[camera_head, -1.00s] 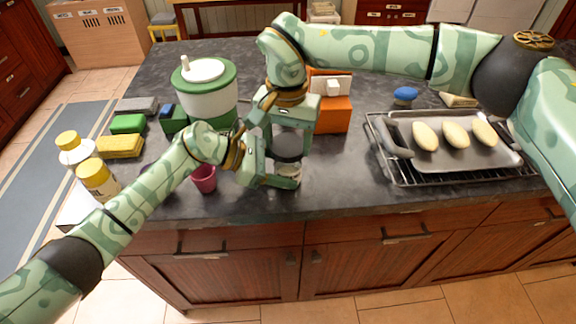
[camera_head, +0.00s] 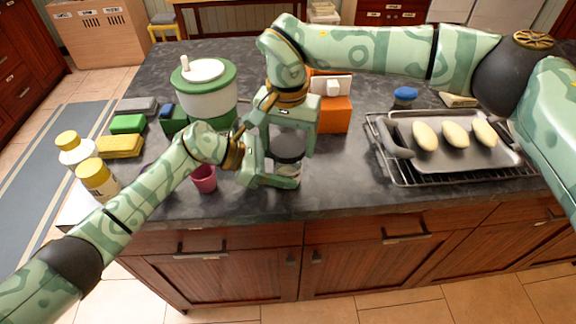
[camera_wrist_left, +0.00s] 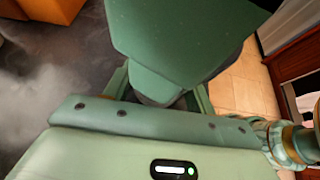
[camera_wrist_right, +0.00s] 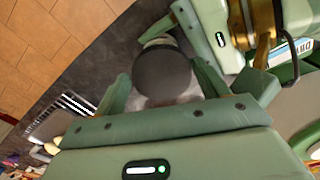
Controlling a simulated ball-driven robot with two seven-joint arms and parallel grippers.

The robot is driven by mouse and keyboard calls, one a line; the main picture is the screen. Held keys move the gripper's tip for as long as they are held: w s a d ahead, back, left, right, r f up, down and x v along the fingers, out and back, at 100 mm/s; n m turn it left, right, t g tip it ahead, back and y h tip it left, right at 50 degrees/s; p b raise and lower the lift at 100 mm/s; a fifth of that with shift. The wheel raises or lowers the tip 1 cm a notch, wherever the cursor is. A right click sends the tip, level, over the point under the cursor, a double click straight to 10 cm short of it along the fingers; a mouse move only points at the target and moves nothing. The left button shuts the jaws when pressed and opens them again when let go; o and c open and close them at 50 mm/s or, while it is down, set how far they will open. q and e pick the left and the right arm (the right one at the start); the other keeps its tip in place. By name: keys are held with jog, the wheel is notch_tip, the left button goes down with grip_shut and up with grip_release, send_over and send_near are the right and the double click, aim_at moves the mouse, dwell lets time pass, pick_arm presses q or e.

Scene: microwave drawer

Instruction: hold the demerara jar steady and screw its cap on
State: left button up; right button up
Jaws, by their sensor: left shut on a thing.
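The demerara jar (camera_head: 294,168) stands near the counter's front edge in the head view, mostly hidden by my grippers. Its dark grey round cap (camera_head: 288,149) sits over the jar's top; I cannot tell whether it is threaded. The cap also shows in the right wrist view (camera_wrist_right: 163,74). My left gripper (camera_head: 284,178) is shut on the jar low down, from the left. My right gripper (camera_head: 290,146) points down from above, one finger on each side of the cap, and looks open around it. In the left wrist view my right gripper (camera_wrist_left: 180,40) hides the jar.
A pink cup (camera_head: 204,179) stands just left of my left gripper. A green-and-white canister (camera_head: 206,95) and an orange box (camera_head: 336,115) stand behind. A tray (camera_head: 452,155) on a wire rack is at right. Sponges (camera_head: 120,146) and yellow-capped bottles (camera_head: 97,180) are at left.

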jog(key=shift+o, duration=0.4)
jog(key=shift+a, duration=0.15)
jog(key=c, duration=1.2)
jog(key=m, duration=0.4)
jog(key=shift+m, duration=0.3)
jog(key=m, duration=0.4)
jog(key=shift+m, duration=0.3)
jog(key=m, duration=0.4)
jog(key=shift+s, duration=0.1)
jog(key=m, duration=0.5)
jog(key=o, duration=1)
